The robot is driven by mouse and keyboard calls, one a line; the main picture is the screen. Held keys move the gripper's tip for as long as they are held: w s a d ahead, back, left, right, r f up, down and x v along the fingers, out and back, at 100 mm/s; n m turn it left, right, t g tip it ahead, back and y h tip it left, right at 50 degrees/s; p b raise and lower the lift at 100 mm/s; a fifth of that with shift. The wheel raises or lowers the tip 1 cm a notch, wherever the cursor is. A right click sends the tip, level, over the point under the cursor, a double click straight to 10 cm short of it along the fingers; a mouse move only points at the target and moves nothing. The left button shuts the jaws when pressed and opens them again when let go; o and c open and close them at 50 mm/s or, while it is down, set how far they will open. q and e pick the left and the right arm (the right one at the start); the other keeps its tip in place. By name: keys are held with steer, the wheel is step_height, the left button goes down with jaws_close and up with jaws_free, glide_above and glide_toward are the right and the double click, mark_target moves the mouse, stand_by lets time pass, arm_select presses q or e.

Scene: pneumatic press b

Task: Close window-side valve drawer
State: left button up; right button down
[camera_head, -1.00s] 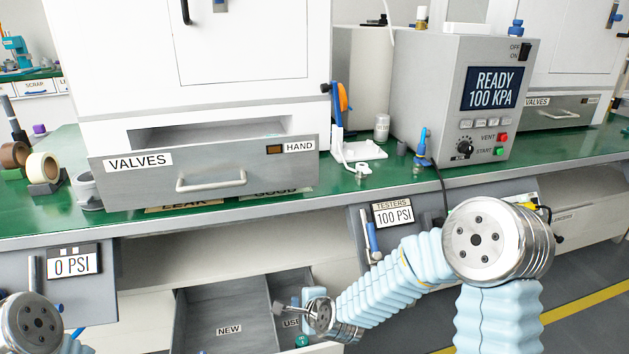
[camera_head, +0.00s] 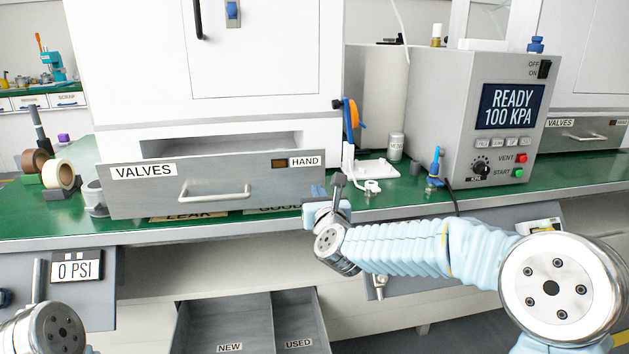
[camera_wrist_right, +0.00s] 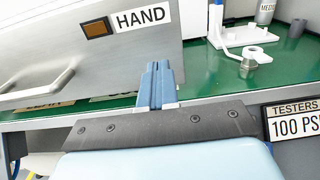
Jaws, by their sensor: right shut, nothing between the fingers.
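A grey drawer marked VALVES (camera_head: 140,200), with a HAND tag and a bar handle (camera_head: 213,191), stands pulled out from the white cabinet at left; its front and HAND tag show in the right wrist view (camera_wrist_right: 110,62). My right gripper (camera_head: 318,190) is at the drawer's right front corner, its blue fingers (camera_wrist_right: 157,85) shut and empty. I cannot tell whether they touch the drawer. Another VALVES drawer (camera_head: 590,128) is at far right. The pictures do not show which is window-side. My left wrist is at bottom left; its finger state is unclear.
The tester box (camera_head: 478,120) reads READY 100 KPA. A white fixture (camera_head: 375,168) stands on the green bench (camera_head: 400,198) right of the drawer. Below, an open drawer with NEW and USED compartments (camera_head: 250,325) sticks out. Tape rolls (camera_head: 60,175) are at left.

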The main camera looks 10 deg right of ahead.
mark_target(312, 179)
steer(key=w+p, duration=0.1)
steer(key=w, duration=0.4)
steer(key=shift+w, duration=0.1)
